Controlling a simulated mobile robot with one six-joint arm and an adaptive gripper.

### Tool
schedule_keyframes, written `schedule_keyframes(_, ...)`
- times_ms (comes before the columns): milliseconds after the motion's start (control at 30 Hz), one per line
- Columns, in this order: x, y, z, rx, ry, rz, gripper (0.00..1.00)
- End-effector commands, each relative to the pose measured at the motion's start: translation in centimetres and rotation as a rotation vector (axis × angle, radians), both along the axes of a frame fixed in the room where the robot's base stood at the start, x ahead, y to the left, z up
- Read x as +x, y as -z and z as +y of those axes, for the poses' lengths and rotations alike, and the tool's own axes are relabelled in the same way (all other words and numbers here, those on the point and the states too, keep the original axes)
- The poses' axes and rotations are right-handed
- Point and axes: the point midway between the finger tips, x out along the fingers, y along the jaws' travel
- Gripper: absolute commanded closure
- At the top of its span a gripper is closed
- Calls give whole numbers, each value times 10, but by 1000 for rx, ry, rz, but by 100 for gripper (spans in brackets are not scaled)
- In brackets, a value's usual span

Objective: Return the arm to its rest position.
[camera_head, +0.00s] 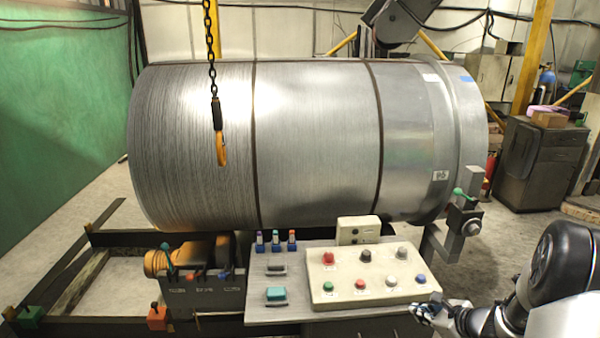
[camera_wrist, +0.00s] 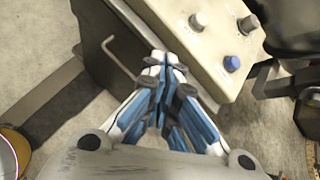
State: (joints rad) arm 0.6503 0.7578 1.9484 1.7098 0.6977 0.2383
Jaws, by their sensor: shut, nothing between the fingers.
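My gripper (camera_head: 432,308) is at the lower right of the head view, beside the right end of the control panel. In the wrist view my gripper (camera_wrist: 165,62) shows its fingertips together, with nothing between them. The fingers point toward the edge of the panel; I cannot tell how large the gap to it is. My dark and white arm comes in from the right edge of the head view.
The cream control box (camera_head: 366,277) with several knobs sits on a grey desk (camera_head: 262,312). A large metal drum (camera_head: 310,140) lies behind it. A chain with an orange hook (camera_head: 221,148) hangs before the drum. Bare floor (camera_head: 510,235) shows at right.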

Motion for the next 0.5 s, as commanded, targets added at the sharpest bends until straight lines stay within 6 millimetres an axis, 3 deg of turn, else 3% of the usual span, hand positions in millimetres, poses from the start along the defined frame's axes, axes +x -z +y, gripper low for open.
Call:
schedule_keyframes(33, 1, -30, 26, -55, -111, -28, 100)
schedule_keyframes(200, -21, -103, 104, -238, -473, -99, 100)
schedule_keyframes(367, -65, -155, 166, -424, -799, -156, 100)
schedule_keyframes(500, -115, -186, 207, -599, -1071, -194, 100)
